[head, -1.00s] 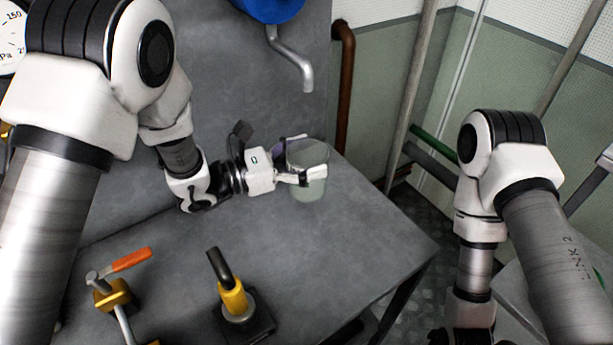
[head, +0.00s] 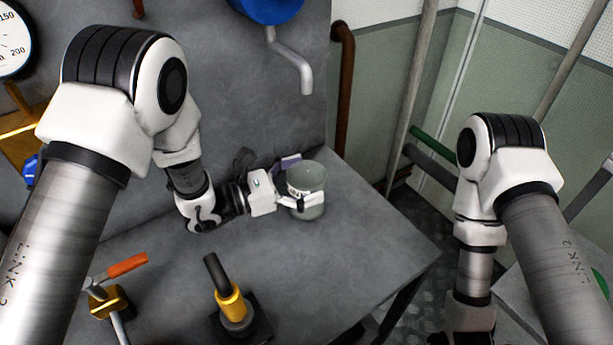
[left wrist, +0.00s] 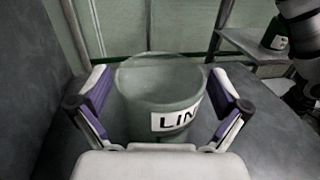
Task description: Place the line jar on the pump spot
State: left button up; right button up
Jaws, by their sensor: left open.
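The line jar (head: 307,176) is a translucent grey-green jar on the grey bench top, towards its right end. In the left wrist view the jar (left wrist: 160,95) stands upright, with a white label reading "LIN", the rest cut off by its curve. My left gripper (head: 303,182) is around the jar, its two fingers spread on either side. In the left wrist view small gaps show between the fingers and the jar wall. My right arm shows at the right, but its gripper is out of frame. I cannot make out a marked pump spot.
A bent metal spout (head: 292,62) hangs from a blue vessel (head: 268,8) behind the jar. A yellow fitting with a black handle (head: 233,303) and an orange-handled valve (head: 126,265) stand at the front. The bench is clear right of the jar.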

aim_at(288, 182)
pick_arm(q)
jog(key=shift+r, duration=0.15)
jog(key=v, duration=0.7)
jog(key=shift+s+a+b, duration=0.1)
jog(key=shift+a+b, duration=0.1)
jog(key=shift+b, duration=0.1)
